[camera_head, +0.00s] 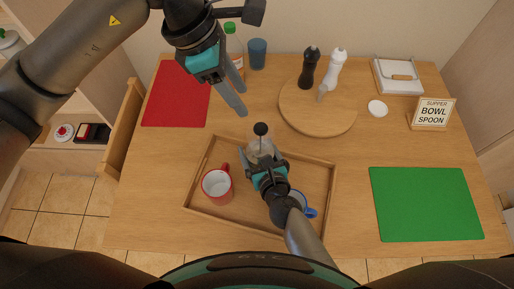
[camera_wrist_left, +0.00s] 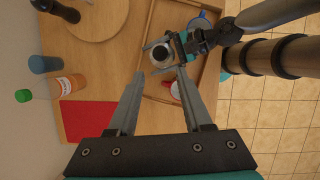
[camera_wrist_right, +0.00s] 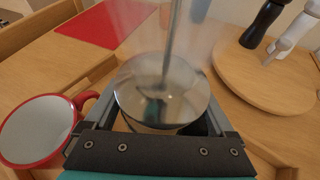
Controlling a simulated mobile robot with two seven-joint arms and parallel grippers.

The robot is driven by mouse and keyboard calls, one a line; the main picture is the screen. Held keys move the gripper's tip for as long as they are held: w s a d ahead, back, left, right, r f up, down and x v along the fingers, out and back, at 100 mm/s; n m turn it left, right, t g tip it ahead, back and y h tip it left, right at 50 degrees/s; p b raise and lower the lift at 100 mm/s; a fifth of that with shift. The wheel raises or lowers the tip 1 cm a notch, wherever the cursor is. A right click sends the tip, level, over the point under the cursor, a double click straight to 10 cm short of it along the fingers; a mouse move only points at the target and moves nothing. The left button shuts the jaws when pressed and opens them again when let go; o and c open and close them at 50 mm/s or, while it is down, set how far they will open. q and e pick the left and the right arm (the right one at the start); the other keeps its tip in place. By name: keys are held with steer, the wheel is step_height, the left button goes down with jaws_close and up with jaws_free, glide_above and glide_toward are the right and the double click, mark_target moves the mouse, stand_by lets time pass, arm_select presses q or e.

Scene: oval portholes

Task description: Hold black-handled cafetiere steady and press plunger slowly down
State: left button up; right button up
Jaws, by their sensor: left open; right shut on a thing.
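The cafetiere (camera_head: 259,148) stands upright in the wooden tray (camera_head: 192,186), with its black plunger knob (camera_head: 261,128) raised on a thin rod. In the right wrist view its round metallic lid and rod (camera_wrist_right: 168,45) show close up, between the fingers. My right gripper (camera_head: 262,162) is shut on the cafetiere from the near side. I cannot make out the black handle. My left gripper (camera_head: 242,101) is open and empty, above and behind the cafetiere. In the left wrist view the knob (camera_wrist_left: 160,53) shows beyond the gap between the fingertips.
A red mug (camera_head: 217,186) stands left of the cafetiere in the tray, and a blue mug (camera_head: 308,209) is partly hidden by my right arm. A round board (camera_head: 318,112) with dark and white mills is behind right. Red (camera_head: 176,94) and green (camera_head: 425,203) mats lie at the sides.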

mark_target(261, 127)
arm_select(q)
steer(key=shift+d, duration=0.2)
steer(key=c, duration=0.3)
steer(key=d+m, duration=0.1)
steer(key=d+m+y, duration=0.1)
steer(key=m, duration=0.1)
steer(key=shift+d+r+g, duration=0.15)
steer(key=shift+d+g, duration=0.15)
steer(key=c, duration=0.5)
steer(key=shift+d+m+y, duration=0.5)
steer(key=shift+m+y, duration=0.2)
steer(key=shift+m, duration=0.3)
steer(key=shift+w+f+m+y, duration=0.15)
steer(key=shift+f+m+y, duration=0.3)
steer(key=shift+f, duration=1.3)
steer(key=shift+w+f+m+y, duration=0.1)
steer(key=shift+f+m+y, duration=0.35)
steer(key=shift+f, duration=1.3)
